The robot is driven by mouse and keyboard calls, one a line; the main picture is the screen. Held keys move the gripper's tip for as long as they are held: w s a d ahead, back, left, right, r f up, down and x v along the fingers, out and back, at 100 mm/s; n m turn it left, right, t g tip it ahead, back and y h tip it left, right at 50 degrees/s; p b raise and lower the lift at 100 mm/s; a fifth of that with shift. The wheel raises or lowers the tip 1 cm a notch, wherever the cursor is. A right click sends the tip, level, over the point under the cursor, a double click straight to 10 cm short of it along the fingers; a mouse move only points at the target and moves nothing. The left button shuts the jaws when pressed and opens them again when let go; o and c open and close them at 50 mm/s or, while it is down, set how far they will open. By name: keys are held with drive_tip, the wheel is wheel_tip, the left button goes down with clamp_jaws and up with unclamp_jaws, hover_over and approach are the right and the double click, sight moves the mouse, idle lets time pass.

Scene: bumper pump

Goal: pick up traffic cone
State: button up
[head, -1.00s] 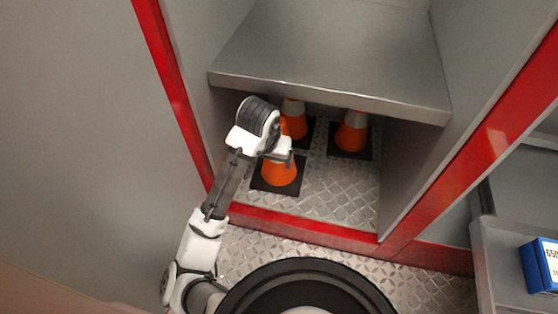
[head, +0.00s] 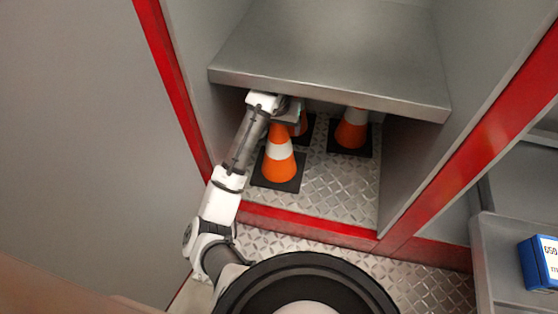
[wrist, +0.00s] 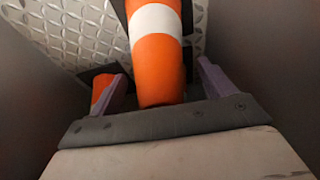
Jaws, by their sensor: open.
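Three orange and white traffic cones with black square bases stand in the lower compartment. The front cone (head: 279,165) is at the left, a second cone (head: 302,122) is behind it and mostly hidden, and a third cone (head: 351,130) is to the right. My gripper (head: 289,113) is under the shelf at the top of the front cone. In the wrist view, my gripper (wrist: 162,88) is open, with one purple finger on each side of an orange cone with a white band (wrist: 157,50). Part of another orange cone (wrist: 101,88) shows beside the left finger.
A metal shelf (head: 330,85) hangs low over the cones. Grey side walls and a red front sill (head: 310,228) bound the compartment. The patterned floor (head: 335,185) is bare in front of the right cone. A blue box (head: 540,262) sits far right.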

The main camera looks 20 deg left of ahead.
drive_tip(key=shift+f, duration=0.6)
clamp_jaws()
